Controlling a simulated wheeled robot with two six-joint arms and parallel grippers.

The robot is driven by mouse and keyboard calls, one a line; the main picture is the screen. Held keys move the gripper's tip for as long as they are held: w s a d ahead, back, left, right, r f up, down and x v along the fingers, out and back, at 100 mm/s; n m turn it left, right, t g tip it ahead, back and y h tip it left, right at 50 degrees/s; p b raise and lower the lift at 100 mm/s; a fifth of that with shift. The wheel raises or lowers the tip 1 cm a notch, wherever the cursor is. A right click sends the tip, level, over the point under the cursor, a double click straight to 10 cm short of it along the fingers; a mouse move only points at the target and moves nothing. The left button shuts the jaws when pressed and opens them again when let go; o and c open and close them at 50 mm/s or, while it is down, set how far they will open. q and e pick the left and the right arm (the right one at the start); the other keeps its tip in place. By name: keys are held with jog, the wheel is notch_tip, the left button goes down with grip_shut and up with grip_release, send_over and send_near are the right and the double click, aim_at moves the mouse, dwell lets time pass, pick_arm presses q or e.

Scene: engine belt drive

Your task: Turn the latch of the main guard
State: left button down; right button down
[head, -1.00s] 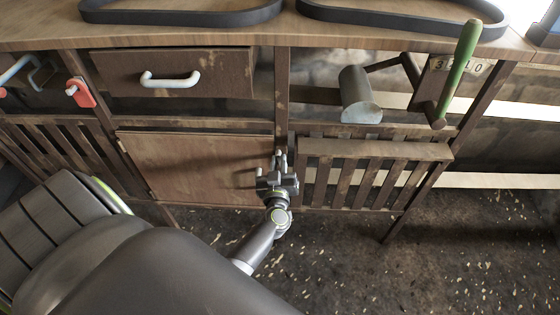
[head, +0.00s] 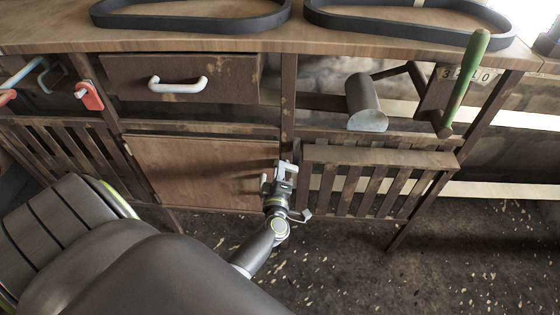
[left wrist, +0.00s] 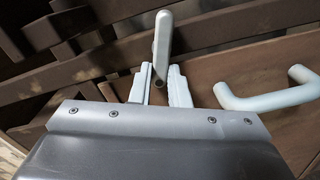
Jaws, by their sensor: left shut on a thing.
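The main guard (head: 205,165) appears to be the wooden panel below the drawer. Its latch, a pale rounded lever (left wrist: 162,40), stands between the fingers of my left gripper (left wrist: 160,82) in the left wrist view. In the head view the left gripper (head: 277,178) is at the right edge of the panel, beside the slatted section. It is shut on the latch, and the fingers and hand hide much of the latch there. A pale bar handle (left wrist: 268,92) shows on the wood to the right in the left wrist view. My right gripper is not in view.
A slatted panel (head: 375,160) is right of the gripper. Above are a drawer with a white handle (head: 178,85), a red tag-like part (head: 89,95), a grey cylinder (head: 366,103) and a green-handled lever (head: 465,78). Two black belts (head: 190,20) lie on the bench top.

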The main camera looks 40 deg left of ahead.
pick_arm(q)
jog(key=n, duration=0.2)
jog(key=n+b, duration=0.1)
jog(key=n, duration=0.1)
jog(key=shift+f, duration=0.35)
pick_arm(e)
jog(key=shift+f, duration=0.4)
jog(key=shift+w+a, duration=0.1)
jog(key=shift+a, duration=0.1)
pick_arm(q)
jog(key=c, duration=1.4)
grip_release()
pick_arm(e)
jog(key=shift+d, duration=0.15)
